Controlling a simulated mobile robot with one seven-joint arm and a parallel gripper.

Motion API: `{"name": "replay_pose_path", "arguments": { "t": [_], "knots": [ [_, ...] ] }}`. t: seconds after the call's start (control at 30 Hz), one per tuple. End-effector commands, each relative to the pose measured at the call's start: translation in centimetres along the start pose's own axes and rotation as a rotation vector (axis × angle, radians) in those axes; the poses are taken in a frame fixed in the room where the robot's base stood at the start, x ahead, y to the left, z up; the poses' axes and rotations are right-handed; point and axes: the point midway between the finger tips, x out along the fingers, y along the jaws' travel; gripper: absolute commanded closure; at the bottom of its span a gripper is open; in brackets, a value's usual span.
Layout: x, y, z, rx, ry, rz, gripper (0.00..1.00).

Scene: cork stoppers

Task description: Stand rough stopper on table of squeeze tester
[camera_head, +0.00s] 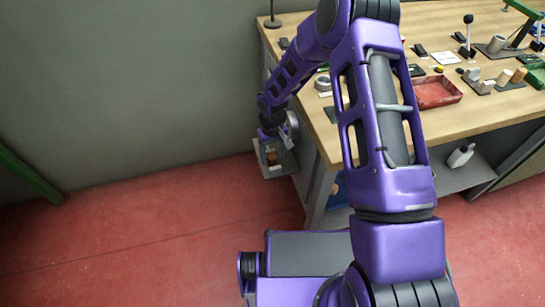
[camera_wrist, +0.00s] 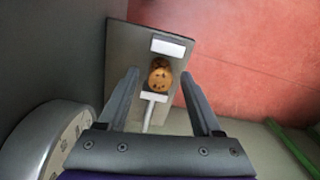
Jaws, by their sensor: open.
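The rough stopper (camera_wrist: 159,76) is brown and pitted with dark holes. In the wrist view it is on a grey plate (camera_wrist: 126,60), apparently the squeeze tester's table, between two white pads (camera_wrist: 168,47). A pale rod runs from the nearer pad toward me. My gripper (camera_wrist: 158,88) is open, with one finger on each side of the stopper and visible gaps to both. Whether the stopper's base rests flat is hidden from above. In the head view the stopper (camera_head: 271,158) is a small brown patch over the plate (camera_head: 284,163), below my wrist.
A round white dial (camera_wrist: 55,145) stands close at the left in the wrist view, near a dark wall. The workbench (camera_head: 400,125) carries a red tray (camera_head: 437,92), several corks and small tools. Red floor is clear at left.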

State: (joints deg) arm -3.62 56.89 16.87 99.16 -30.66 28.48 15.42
Motion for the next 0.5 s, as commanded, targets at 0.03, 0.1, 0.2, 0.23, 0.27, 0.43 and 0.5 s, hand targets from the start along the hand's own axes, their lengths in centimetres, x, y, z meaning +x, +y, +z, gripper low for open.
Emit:
{"name": "replay_pose_path", "arguments": {
  "t": [0.03, 0.1, 0.2, 0.23, 0.27, 0.43, 0.5],
  "knots": [
    [-1.4, 0.1, -0.1, 0.001, 0.004, 0.001, 0.33],
    [-3.0, 0.0, -0.1, 0.001, 0.003, 0.001, 0.33],
    [-5.2, 0.0, -0.1, 0.002, 0.003, 0.001, 0.33],
    [-5.9, 0.0, -0.1, 0.001, 0.004, 0.001, 0.33],
    [-6.4, 0.0, -0.1, 0.001, 0.003, 0.001, 0.33],
    [-9.0, 0.0, 0.0, 0.001, 0.0, 0.0, 0.33],
    [-9.6, 0.0, 0.0, 0.001, 0.0, 0.0, 0.33]
  ]
}}
